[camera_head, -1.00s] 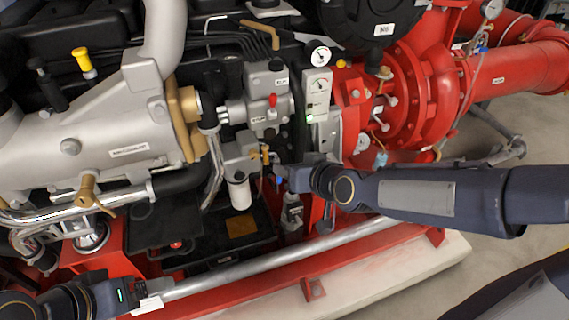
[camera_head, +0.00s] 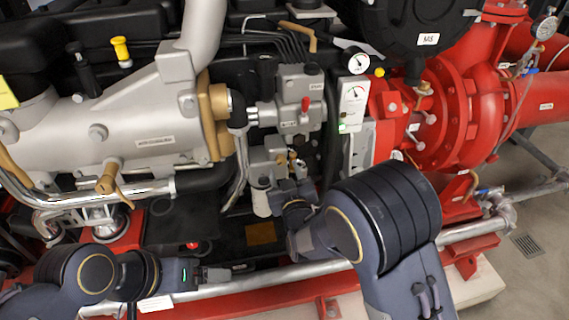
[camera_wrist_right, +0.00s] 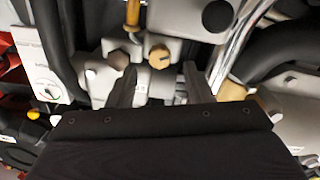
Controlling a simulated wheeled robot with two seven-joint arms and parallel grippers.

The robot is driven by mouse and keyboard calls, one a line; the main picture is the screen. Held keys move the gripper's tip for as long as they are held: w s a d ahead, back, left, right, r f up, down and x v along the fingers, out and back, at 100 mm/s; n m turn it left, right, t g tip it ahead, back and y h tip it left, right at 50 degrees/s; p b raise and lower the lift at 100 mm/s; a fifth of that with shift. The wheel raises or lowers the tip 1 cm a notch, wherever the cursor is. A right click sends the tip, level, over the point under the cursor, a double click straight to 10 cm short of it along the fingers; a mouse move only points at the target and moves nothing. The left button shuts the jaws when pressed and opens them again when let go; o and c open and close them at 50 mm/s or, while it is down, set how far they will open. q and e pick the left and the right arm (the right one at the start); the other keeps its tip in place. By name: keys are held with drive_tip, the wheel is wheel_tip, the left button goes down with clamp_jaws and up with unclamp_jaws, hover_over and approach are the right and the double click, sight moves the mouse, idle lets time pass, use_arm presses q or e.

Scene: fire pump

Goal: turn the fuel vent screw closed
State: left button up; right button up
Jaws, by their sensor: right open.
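The fuel vent screw seems to be the round brass head with a dark slot (camera_wrist_right: 159,56) in the right wrist view, set in a pale metal housing. In the head view a small brass spot (camera_head: 281,158) shows there, above my right gripper (camera_head: 287,188). My right gripper (camera_wrist_right: 159,82) is open and empty. Its two dark fingers point toward the housing, one on each side of the screw's line in the picture, with the screw beyond the tips. My left gripper (camera_head: 216,275) is low at the left front, away from the screw; its jaw gap is unclear.
A darker brown hex bolt (camera_wrist_right: 118,60) sits beside the screw. A white filter (camera_head: 261,200) hangs below the housing. A gauge panel (camera_head: 353,103) stands to the right. A silver rail (camera_head: 270,277) and red frame run along the front.

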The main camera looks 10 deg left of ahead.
sight(281, 162)
drive_tip(key=shift+x, duration=1.75)
drive_tip(key=c, duration=1)
